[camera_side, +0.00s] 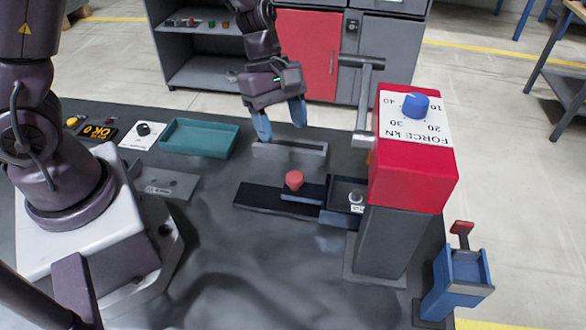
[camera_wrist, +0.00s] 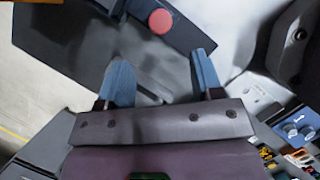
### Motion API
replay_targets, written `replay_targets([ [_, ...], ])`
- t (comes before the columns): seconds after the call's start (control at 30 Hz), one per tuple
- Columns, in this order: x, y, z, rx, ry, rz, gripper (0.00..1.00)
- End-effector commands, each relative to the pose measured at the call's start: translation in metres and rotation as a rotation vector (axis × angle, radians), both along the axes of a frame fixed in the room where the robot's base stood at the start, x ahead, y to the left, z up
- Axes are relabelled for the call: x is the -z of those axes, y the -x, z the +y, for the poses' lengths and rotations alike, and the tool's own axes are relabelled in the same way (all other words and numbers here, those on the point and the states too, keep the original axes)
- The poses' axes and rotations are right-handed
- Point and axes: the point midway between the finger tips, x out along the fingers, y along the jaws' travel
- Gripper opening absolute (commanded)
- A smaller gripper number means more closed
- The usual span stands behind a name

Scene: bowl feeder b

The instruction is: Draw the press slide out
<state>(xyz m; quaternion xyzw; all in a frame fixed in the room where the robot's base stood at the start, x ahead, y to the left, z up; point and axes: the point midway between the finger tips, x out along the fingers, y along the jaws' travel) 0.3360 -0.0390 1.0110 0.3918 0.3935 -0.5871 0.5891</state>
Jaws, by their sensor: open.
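The press has a red head (camera_side: 412,165) with a blue force dial on top, standing on a grey column (camera_side: 382,240). The slide (camera_side: 302,196) carries a round red knob (camera_side: 293,181) and sits on a dark flat rail (camera_side: 262,198), with a dark box-shaped part (camera_side: 340,187) at its right beside the press head. My gripper (camera_side: 281,119) is open and empty, above and behind the knob, its blue fingertips pointing down. In the wrist view the knob (camera_wrist: 160,21) lies beyond the gap between the open fingers (camera_wrist: 163,75), apart from both.
A long grey slotted block (camera_side: 290,152) stands just behind the slide, below my gripper. A teal tray (camera_side: 199,138) sits to its left. A press lever (camera_side: 363,95) rises behind the red head. A blue bin (camera_side: 457,285) is at the right. The table front is clear.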

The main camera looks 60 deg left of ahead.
Motion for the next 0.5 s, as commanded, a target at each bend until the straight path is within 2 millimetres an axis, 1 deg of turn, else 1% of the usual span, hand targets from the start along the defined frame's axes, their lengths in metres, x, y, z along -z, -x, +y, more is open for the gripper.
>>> replay_targets([
  [0.03, 0.011, 0.001, -0.005, 0.001, 0.001, 0.006, 0.60],
  [0.1, 0.026, 0.001, -0.010, 0.001, 0.001, 0.007, 0.60],
  [0.3, 0.062, 0.001, -0.025, 0.002, 0.000, 0.003, 0.60],
  [0.4, 0.074, 0.001, -0.031, 0.003, 0.000, 0.002, 0.60],
  [0.5, 0.083, 0.000, -0.034, 0.002, 0.000, 0.000, 0.60],
])
